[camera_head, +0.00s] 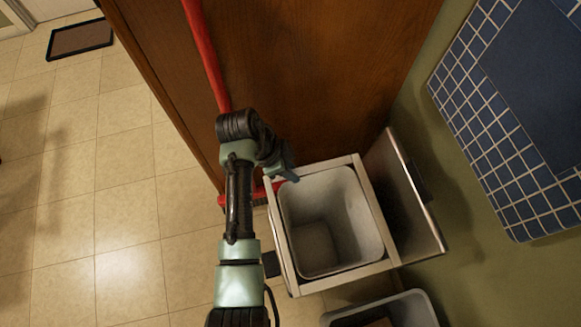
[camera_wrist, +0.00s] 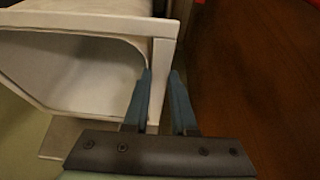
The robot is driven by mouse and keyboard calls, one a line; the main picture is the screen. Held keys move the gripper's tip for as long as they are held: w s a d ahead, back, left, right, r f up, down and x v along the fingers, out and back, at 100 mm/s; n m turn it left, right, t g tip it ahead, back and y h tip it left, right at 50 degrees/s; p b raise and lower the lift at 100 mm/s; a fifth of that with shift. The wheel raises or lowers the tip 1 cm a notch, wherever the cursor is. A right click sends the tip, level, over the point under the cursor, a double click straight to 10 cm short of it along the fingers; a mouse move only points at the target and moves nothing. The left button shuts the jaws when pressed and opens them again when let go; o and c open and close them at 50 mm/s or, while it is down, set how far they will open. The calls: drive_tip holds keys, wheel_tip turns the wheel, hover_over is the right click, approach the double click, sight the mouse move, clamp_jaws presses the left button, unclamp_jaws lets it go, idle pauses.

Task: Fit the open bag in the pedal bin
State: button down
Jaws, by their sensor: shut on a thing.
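The pedal bin (camera_head: 369,205) stands open, with its lid (camera_head: 405,200) raised on the right. A pale grey lining (camera_head: 348,215) with a rounded rim fills its square frame; I cannot tell whether this is the bag or an inner bucket. No separate bag stands out. My gripper (camera_head: 290,176) is at the frame's far left corner. The fingers hide part of the frame.
A brown wooden panel (camera_head: 300,70) rises right behind the bin. A red-handled broom (camera_head: 206,55) leans there, its head beside the bin. A grey container (camera_head: 405,307) stands in front. A blue-tiled surface (camera_head: 500,170) is at right. The tiled floor (camera_head: 100,225) at left is clear.

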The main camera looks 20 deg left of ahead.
wheel_tip(320, 180, down, 7)
drive_tip(key=b, duration=0.4)
drive_tip(key=c, duration=0.6)
unclamp_jaws()
drive_tip(key=shift+c, duration=0.2)
drive_tip(key=p+v, duration=0.3)
drive_tip(key=v, duration=1)
drive_tip(key=shift+p, duration=0.3)
drive_tip(key=shift+w, duration=0.1)
